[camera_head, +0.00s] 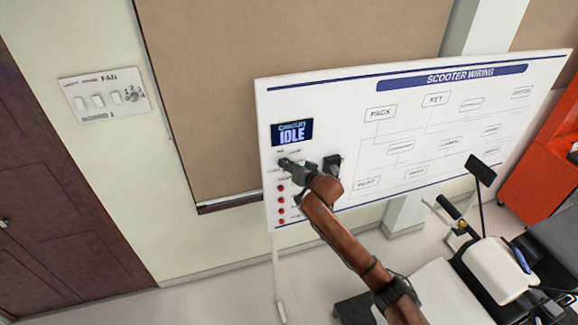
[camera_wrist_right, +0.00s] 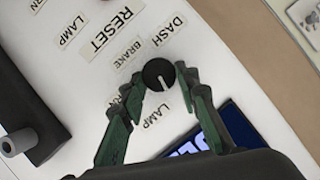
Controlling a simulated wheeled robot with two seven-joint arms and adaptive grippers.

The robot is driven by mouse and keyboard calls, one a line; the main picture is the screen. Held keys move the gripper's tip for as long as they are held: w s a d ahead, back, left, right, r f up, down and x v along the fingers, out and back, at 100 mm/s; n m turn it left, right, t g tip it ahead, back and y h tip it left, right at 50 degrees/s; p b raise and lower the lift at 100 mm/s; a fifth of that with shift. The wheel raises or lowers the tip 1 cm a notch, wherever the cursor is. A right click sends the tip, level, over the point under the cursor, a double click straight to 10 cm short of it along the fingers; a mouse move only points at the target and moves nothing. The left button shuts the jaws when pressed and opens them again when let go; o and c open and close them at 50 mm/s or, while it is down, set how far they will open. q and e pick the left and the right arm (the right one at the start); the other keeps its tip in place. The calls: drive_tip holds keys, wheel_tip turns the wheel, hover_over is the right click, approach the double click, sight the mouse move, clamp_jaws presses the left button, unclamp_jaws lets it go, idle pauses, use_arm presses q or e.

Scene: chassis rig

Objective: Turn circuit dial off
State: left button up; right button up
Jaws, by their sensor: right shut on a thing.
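The white scooter wiring board (camera_head: 350,110) stands against the wall, with a dark blue screen (camera_head: 292,132) reading "CIRCUIT IDLE". The black round dial (camera_wrist_right: 158,75) with a white pointer line sits on the board among labels in the right wrist view. The fingertips of my right gripper (camera_wrist_right: 160,83) are closed around the dial, one on each side. In the head view my right gripper (camera_head: 285,164) is at the board just below the screen and hides the dial. My left gripper is not in view.
Red buttons (camera_head: 281,198) run down the board's left edge below my gripper. A black part (camera_head: 332,163) sticks out of the board right of my gripper. A fan switch panel (camera_head: 104,94) is on the wall at left. A white scooter (camera_head: 495,268) stands at lower right.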

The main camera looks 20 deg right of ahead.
drive_tip(key=shift+a+f+n+h, duration=0.1)
drive_tip(key=shift+a+n+h, duration=0.05)
drive_tip(key=shift+n+h, duration=0.6)
drive_tip(key=shift+n, duration=0.25)
drive_tip(key=o, duration=1.2)
drive_tip(key=shift+c, duration=0.2)
drive_tip(key=shift+s, duration=0.1)
drive_tip(key=v, duration=1.2)
